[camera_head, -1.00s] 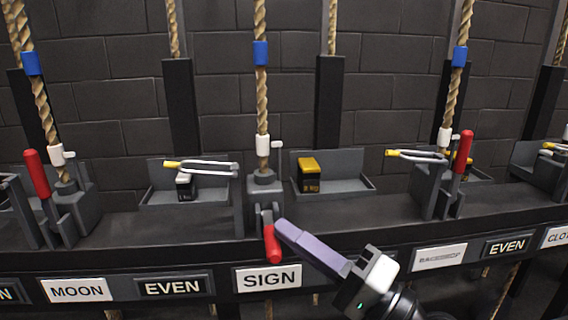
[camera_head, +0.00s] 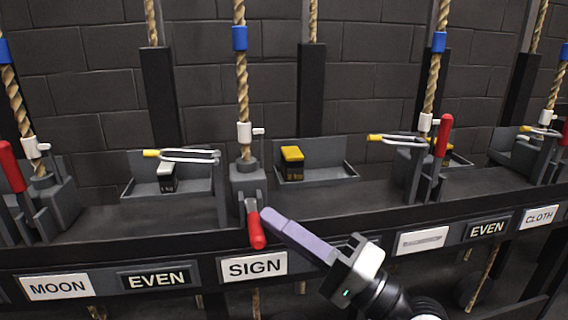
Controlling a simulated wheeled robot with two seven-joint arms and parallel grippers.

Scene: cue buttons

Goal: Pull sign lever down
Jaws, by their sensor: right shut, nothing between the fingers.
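The red SIGN lever (camera_head: 256,231) hangs pointing down from its grey bracket on the rail, above the white SIGN plate (camera_head: 254,267). My right gripper (camera_head: 268,217) comes in from the lower right, its purple fingers shut and empty. The fingertips are right beside the lever's upper part; I cannot tell whether they touch it. My left gripper is not in view.
Upright red levers stand at the far left (camera_head: 12,167) and at the right (camera_head: 443,136). A rope with a blue band (camera_head: 239,38) rises behind the SIGN lever. Trays behind the rail hold a yellow-topped weight (camera_head: 291,163) and a white-topped weight (camera_head: 166,176).

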